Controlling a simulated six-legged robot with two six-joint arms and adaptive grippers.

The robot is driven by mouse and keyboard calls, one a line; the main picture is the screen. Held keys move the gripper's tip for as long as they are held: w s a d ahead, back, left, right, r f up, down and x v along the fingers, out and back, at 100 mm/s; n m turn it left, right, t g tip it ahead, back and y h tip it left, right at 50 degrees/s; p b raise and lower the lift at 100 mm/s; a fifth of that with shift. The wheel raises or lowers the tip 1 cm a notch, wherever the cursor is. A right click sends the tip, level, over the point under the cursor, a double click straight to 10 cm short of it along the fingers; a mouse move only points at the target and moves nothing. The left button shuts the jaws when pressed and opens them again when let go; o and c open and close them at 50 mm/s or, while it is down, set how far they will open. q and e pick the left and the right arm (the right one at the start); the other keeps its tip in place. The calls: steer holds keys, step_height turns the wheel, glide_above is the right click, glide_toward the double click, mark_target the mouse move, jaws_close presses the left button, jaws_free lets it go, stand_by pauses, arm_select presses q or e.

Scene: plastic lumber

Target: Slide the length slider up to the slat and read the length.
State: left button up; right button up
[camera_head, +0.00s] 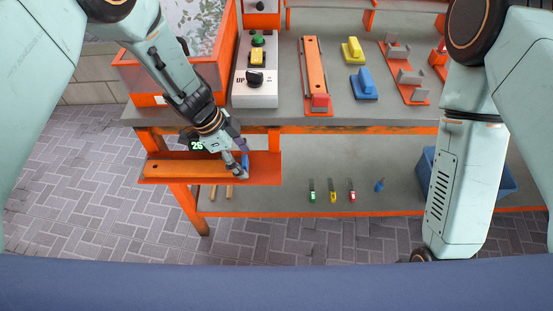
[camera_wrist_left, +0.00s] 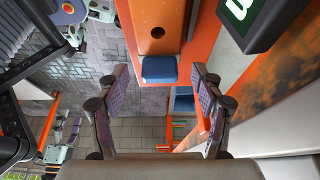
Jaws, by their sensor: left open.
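An orange slat (camera_head: 190,168) lies along the red-orange measuring shelf (camera_head: 265,170) at the front left of the bench. The blue length slider (camera_head: 246,163) is at the slat's right end. A dark display (camera_head: 197,146) behind the slat shows green digits that look like 26. My left gripper (camera_head: 238,158) is at the slider, open. In the left wrist view the blue slider (camera_wrist_left: 159,70) lies between the spread fingers and close against the holed end of the slat (camera_wrist_left: 157,35). I cannot tell whether they touch.
A grey control box (camera_head: 256,88) with a green button, yellow switch and black knob stands on the bench behind. Right of it are an orange slat in a fixture (camera_head: 314,75), yellow (camera_head: 353,50) and blue (camera_head: 364,84) blocks. Several small markers and a blue bin (camera_head: 426,165) are below.

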arm_select(q)
step_height(320, 180, up, 7)
steer(key=p, duration=0.7)
steer(key=shift+r, duration=0.1)
stand_by(0.5)
